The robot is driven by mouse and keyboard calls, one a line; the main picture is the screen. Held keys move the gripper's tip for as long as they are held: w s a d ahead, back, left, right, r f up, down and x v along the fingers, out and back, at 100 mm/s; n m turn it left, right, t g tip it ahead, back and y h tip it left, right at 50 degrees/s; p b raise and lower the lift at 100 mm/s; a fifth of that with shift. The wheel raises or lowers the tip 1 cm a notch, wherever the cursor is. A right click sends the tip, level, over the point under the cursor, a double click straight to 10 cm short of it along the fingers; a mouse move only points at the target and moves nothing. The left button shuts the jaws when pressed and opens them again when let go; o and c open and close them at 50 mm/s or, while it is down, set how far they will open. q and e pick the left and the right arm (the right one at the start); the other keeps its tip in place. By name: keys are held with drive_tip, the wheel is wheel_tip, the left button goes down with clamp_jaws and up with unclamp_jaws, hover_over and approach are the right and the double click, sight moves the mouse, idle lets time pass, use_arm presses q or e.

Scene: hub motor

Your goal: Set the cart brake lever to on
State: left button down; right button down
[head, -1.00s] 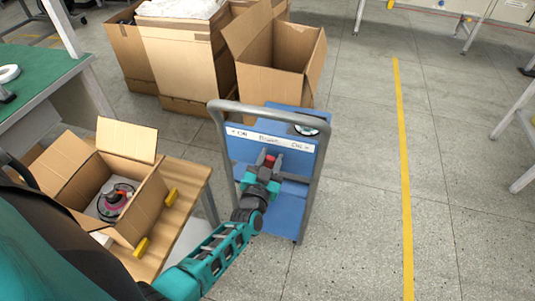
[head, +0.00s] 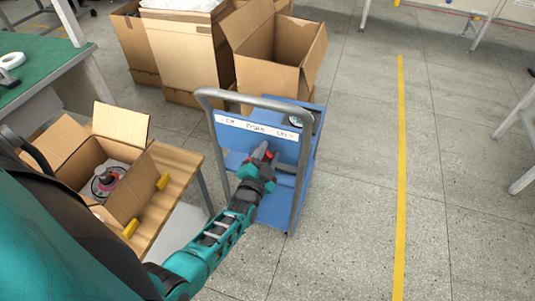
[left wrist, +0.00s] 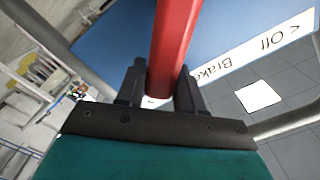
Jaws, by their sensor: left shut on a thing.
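The blue cart (head: 285,205) with a grey push handle (head: 250,97) stands in the middle of the head view. A white label strip (head: 256,129) runs across its blue back panel; in the left wrist view the label (left wrist: 265,52) shows "Off" with an arrow and "Brake". The red brake lever (head: 261,149) is below the label. My left gripper (head: 266,157) is shut on it. In the left wrist view the red lever (left wrist: 175,45) runs up from between the two dark fingers (left wrist: 160,90). Its pivot is hidden. My right gripper is not in view.
Large cardboard boxes (head: 185,52) stand behind the cart. A wooden table (head: 180,185) with an open carton (head: 135,185) is at the left, close to my left arm. A green-topped bench (head: 40,65) is beyond it. Floor right of the cart is clear around a yellow line (head: 401,180).

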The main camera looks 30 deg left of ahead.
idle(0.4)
use_arm(q)
drive_tip(key=c, duration=0.8)
unclamp_jaws()
drive_tip(key=shift+s+f, duration=0.1)
